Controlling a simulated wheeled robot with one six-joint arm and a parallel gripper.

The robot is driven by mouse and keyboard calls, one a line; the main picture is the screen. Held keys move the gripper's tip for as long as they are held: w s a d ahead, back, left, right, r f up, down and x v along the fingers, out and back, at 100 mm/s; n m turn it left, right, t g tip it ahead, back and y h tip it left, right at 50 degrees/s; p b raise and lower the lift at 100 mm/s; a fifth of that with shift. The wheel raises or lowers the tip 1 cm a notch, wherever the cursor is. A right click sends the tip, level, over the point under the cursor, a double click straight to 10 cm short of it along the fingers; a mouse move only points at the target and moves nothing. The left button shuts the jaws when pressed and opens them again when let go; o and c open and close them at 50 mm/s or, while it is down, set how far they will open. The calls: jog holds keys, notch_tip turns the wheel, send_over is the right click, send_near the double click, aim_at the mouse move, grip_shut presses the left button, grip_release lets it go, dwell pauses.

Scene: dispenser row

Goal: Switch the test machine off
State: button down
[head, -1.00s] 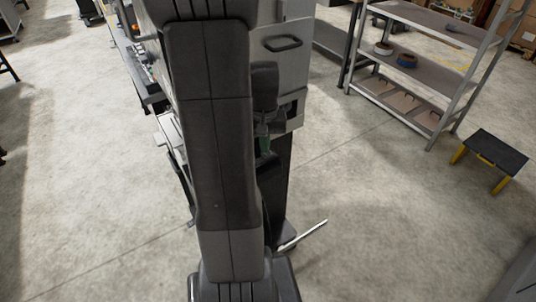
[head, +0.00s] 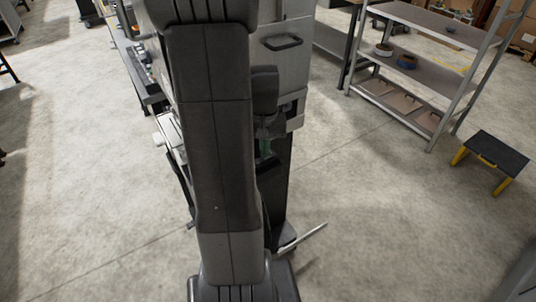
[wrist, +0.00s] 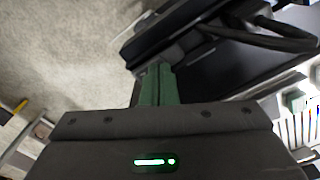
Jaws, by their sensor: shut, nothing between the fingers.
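A grey metal machine (head: 285,60) with a dark handle stands behind my arm in the head view. It looks like the test machine, but my arm hides much of its front and I cannot make out a switch. My gripper's green fingers (wrist: 158,86) are shut and empty in the wrist view. Their tips are close to a dark panel (wrist: 215,65) with a thick black loop above it; I cannot tell whether they touch. In the head view my gripper (head: 265,148) is mostly hidden, low in front of the machine.
A grey shelf rack (head: 420,65) with several small items stands at the right. A black step stool (head: 492,152) with yellow legs is on the floor in front of it. A work table (head: 137,65) with small items is at the left. The concrete floor between is open.

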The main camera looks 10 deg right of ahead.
notch_tip(320, 180, up, 7)
jog(key=p, duration=0.5)
jog(key=shift+f, duration=0.15)
dwell(0.4)
notch_tip(320, 180, down, 7)
jog(key=b, duration=0.5)
jog(key=shift+r, duration=0.2)
jog(key=shift+r, duration=0.1)
